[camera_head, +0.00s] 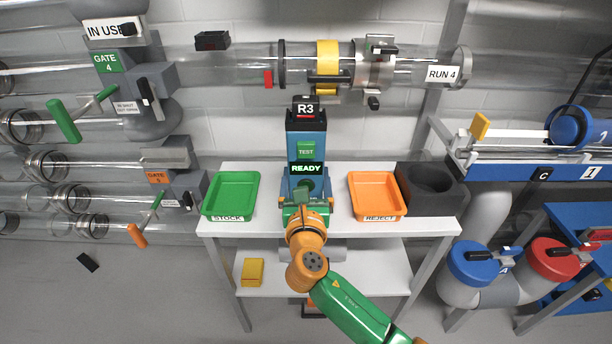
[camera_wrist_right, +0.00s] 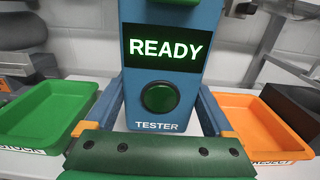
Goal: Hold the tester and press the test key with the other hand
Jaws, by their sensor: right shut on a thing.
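The tester (camera_head: 293,146) is a tall blue box standing on the white table. Its lit display reads READY, and the display also shows in the right wrist view (camera_wrist_right: 166,48). A green key marked TEST (camera_head: 306,150) is above the display. A round green button (camera_wrist_right: 159,97) is on the front below it. A dark piece labelled R3 (camera_head: 306,108) shows at the top of the tester. My right gripper (camera_head: 305,192) is shut on the lower part of the tester, with one blue finger along each side. My left gripper is in neither view.
A green STOCK tray (camera_head: 232,192) is left of the tester and an orange REJECT tray (camera_head: 376,192) is right of it. A dark block with a round recess (camera_head: 430,183) stands at the table's right end. A clear horizontal tube (camera_head: 220,67) runs behind, above the table.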

